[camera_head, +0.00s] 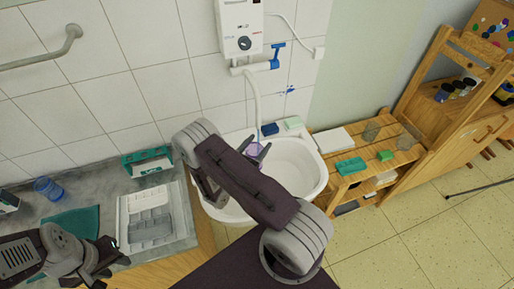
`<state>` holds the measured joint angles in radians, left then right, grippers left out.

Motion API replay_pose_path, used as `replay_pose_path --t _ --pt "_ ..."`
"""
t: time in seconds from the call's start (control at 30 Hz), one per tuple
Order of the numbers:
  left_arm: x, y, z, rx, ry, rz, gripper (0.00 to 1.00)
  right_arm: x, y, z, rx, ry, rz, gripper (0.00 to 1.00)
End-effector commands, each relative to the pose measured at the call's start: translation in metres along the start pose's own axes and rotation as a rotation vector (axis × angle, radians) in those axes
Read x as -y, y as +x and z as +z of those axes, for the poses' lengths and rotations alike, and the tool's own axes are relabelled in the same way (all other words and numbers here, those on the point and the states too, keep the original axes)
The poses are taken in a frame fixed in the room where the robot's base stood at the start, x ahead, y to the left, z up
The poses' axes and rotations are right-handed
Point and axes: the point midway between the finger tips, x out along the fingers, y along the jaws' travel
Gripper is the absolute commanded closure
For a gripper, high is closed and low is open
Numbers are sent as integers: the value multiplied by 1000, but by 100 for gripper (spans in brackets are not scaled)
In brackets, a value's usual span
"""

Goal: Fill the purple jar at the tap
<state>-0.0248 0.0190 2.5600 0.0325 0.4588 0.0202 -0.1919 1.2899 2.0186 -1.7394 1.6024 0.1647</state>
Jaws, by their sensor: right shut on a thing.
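The purple jar (253,149) is over the white sink basin (295,168), under the tap's white hose. My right gripper (262,152) is shut on the jar, and my arm hides much of the jar and the left part of the basin. The tap (262,66) with its blue lever is on the tiled wall below the white water heater (240,28). I cannot tell how full the jar is. My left gripper (117,251) is at the lower left over the counter; its fingers are too small and dark to read.
A blue glass (47,188), a teal cloth (75,224), a white tray (122,222) and a green box (146,161) are on the grey counter. A blue sponge (270,129) lies on the sink's back rim. A wooden shelf (345,185) stands right of the sink.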

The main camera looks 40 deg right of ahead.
Motion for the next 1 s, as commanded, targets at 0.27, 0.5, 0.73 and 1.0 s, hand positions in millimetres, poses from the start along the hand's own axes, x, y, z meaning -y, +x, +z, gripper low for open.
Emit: replay_pose_path --t 0.27,0.5,0.73,1.0 --pt "0 3 0 0 0 0 64 -3 8 -1 -1 1 -1 100" --pt "0 8 1 0 0 0 64 -11 28 -1 0 2 -1 100" --pt "0 13 1 0 0 0 64 -17 47 -1 1 1 -2 100" --pt "0 20 2 0 0 0 64 -25 67 -1 0 1 -2 100"
